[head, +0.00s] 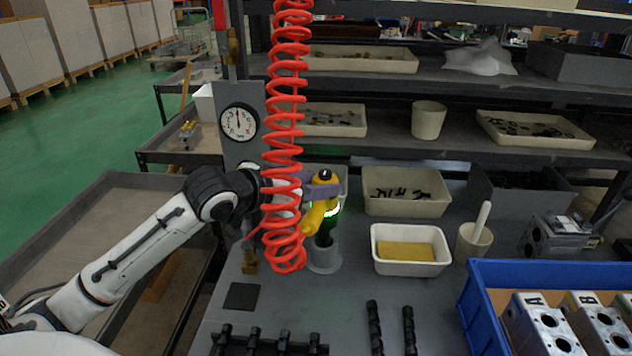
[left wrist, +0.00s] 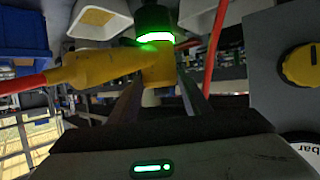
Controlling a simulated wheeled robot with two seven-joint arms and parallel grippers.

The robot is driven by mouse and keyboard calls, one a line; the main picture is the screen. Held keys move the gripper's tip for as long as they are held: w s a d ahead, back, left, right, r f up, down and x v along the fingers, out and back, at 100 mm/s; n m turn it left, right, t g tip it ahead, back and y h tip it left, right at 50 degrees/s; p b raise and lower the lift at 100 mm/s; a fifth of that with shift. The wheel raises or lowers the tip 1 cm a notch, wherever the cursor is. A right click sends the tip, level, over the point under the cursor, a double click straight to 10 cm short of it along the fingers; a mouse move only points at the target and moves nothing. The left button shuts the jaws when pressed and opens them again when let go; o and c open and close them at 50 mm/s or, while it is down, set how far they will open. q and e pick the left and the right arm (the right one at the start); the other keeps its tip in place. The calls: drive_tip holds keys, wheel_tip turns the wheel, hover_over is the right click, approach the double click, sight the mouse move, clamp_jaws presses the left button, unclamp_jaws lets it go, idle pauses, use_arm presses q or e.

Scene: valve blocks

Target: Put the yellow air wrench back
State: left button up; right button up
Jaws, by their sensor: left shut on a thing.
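The yellow air wrench (head: 318,215) is upright with its dark nose down, at the grey round holder (head: 324,258) on the bench. A green glowing ring shows on the wrench. My left gripper (head: 318,192) is shut on the wrench's upper body. In the left wrist view the yellow wrench (left wrist: 110,68) lies between the fingers, with the red hose at its end. The red coiled hose (head: 285,140) hangs in front of my left wrist and hides part of it. I cannot tell how deep the nose is in the holder. My right gripper is not in view.
A white tray with a yellow sponge (head: 410,228) and a cup with a brush (head: 474,240) stand right of the holder. A blue crate (head: 480,310) with valve blocks is at the lower right. Dark racks (head: 270,343) lie in front. A gauge (head: 238,122) stands behind left.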

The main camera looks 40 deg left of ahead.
use_arm(q)
drive_tip(key=shift+f+b, duration=1.15)
drive_tip(key=shift+f, duration=1.4)
idle(0.4)
drive_tip(key=o, duration=1.4)
drive_tip(key=shift+o, duration=0.3)
drive_tip(key=shift+s+f, duration=0.1)
drive_tip(key=shift+f, duration=0.45)
drive_tip(key=d+v, duration=0.1)
drive_tip(key=v, duration=0.9)
drive_tip(key=shift+a+r, duration=0.45)
